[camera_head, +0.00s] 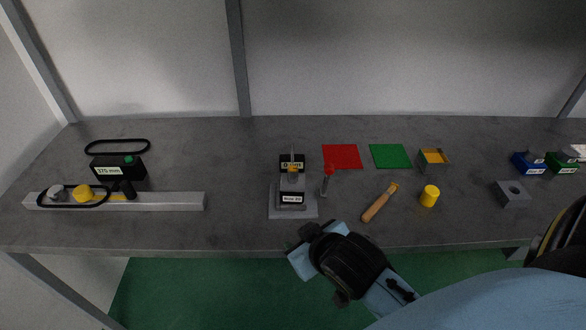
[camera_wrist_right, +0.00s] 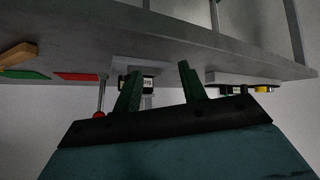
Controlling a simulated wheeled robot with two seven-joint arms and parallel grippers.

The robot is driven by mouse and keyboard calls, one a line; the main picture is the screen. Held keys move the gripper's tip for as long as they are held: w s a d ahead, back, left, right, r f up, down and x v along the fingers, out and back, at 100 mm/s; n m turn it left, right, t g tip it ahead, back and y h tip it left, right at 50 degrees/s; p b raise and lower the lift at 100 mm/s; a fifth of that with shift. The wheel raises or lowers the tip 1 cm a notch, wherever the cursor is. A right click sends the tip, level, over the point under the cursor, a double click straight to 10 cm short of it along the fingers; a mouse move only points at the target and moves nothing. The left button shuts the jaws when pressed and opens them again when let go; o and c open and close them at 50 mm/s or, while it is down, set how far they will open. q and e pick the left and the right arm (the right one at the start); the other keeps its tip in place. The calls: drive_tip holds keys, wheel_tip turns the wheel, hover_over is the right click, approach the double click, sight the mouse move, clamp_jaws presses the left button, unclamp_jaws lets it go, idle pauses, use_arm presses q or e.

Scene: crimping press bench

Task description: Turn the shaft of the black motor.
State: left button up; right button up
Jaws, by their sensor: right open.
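A small black block with a green top and a white label (camera_head: 118,168) stands at the left of the bench, behind a pale rail (camera_head: 170,202). I cannot tell for certain which of these is the black motor, and no shaft is clear. My right gripper (camera_head: 308,245) is at the front edge of the bench, in front of the press and far right of the rail. In the right wrist view its two fingers (camera_wrist_right: 158,85) are apart with nothing between them. My left gripper is not in view.
A grey press (camera_head: 293,212) with a red-tipped lever (camera_head: 328,172) stands mid-bench. Red and green mats (camera_head: 391,156), a wooden-handled tool (camera_head: 378,204), a yellow cylinder (camera_head: 429,196) and a grey block (camera_head: 512,195) lie to its right. The bench between rail and press is clear.

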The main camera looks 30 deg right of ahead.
drive_tip(key=w+a+r+n+t+y, duration=0.25)
drive_tip(key=w+r+t, duration=0.35)
drive_tip(key=r, duration=0.4)
drive_tip(key=w+a+r+n+t+y, duration=0.25)
drive_tip(key=w+a+r+t, duration=0.2)
drive_tip(key=w+r, duration=0.4)
drive_tip(key=s+a+r+n+g+y, duration=0.3)
drive_tip(key=a+r+n+g+y, duration=0.45)
drive_tip(key=n+y, duration=0.6)
drive_tip(key=n+g+h, duration=0.3)
drive_tip(key=g+h, duration=0.9)
drive_tip(key=h, duration=0.6)
approach(293, 168)
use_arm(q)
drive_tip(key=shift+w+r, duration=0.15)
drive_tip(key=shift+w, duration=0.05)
use_arm(e)
wheel_tip(293, 168, down, 10)
drive_tip(key=shift+w+d+f, duration=0.1)
drive_tip(key=shift+d+f, duration=0.05)
drive_tip(key=shift+d, duration=0.05)
